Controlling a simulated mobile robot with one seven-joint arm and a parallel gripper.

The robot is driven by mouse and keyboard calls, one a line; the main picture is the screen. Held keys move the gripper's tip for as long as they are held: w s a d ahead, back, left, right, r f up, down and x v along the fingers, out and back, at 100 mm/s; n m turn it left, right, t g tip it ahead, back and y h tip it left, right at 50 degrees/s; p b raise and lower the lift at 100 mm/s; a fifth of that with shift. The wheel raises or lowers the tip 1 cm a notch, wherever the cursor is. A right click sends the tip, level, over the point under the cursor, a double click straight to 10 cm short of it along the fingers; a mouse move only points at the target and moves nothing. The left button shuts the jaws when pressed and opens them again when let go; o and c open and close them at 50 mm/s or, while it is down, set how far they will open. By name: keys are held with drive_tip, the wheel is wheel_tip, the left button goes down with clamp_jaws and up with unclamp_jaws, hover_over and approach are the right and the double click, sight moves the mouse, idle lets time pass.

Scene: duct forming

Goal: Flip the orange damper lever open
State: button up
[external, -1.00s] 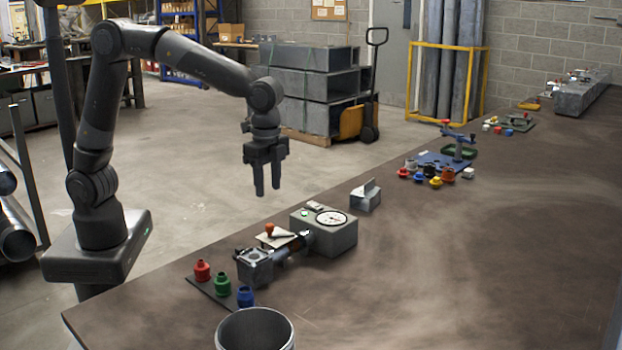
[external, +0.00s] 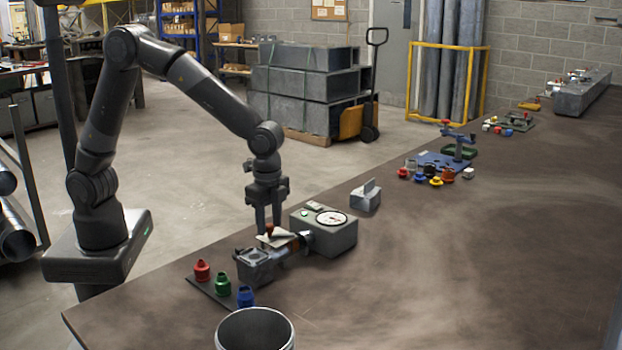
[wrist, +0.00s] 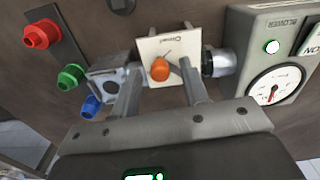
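The orange damper lever knob (wrist: 160,70) shows in the wrist view over a cream plate (wrist: 152,48), with a thin grey pointer beside it. The plate carries small lettering that I cannot read surely. My gripper (wrist: 159,66) is open, with one finger on each side of the knob. I cannot tell whether either finger touches it. In the external view my gripper (external: 269,231) points down over the damper, and its fingers partly hide the orange lever (external: 271,231). The plate (external: 283,240) sits above the metal duct.
The grey blower box (external: 335,235) with a round dial stands right of the damper. A square metal duct end (external: 254,266) is at its left. Red (external: 202,270), green (external: 222,283) and blue (external: 245,296) fittings sit nearby. The bench to the right is largely clear.

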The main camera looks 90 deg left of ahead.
sight(276, 245)
clamp_jaws()
drive_tip(key=shift+d, duration=0.15)
drive_tip(key=n, duration=0.1)
drive_tip(key=d+n, duration=0.1)
drive_tip(key=n, duration=0.1)
drive_tip(key=d+n, duration=0.1)
drive_tip(key=shift+w+n, duration=0.3)
drive_tip(key=shift+w, duration=0.05)
drive_tip(key=shift+w+d+n, duration=0.25)
drive_tip(key=shift+d+n, duration=0.05)
drive_tip(key=shift+n, duration=0.55)
drive_tip(key=shift+w+d+n, duration=0.2)
drive_tip(key=shift+d+n, duration=0.05)
drive_tip(key=shift+n, duration=0.6)
unclamp_jaws()
